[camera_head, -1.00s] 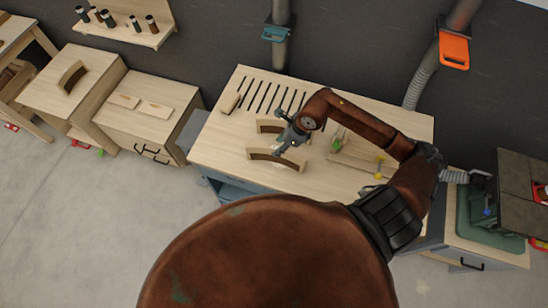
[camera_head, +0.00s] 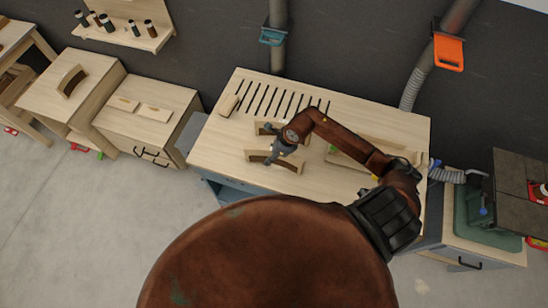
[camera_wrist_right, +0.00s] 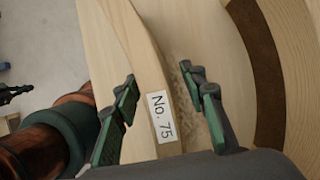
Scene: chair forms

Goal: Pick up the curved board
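The nearer curved board (camera_head: 285,164) stands on edge on the workbench, a pale wooden arc with a darker inner face. My right gripper (camera_head: 269,158) is lowered at its left half. In the right wrist view the board (camera_wrist_right: 150,70), with a white "No. 75" label, runs between the two green-padded fingers of the gripper (camera_wrist_right: 160,90). The fingers are open, one on each side, with a gap visible to the right of the board. A second curved board (camera_head: 262,128) stands just behind, partly hidden by my arm. My left gripper does not show in the head view.
The slotted workbench (camera_head: 225,150) has free room at its front left. A small wooden block (camera_head: 229,105) lies at its back left. Wooden pieces (camera_head: 350,158) lie right, partly behind my right arm. Another curved piece (camera_head: 72,80) stands on a left table.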

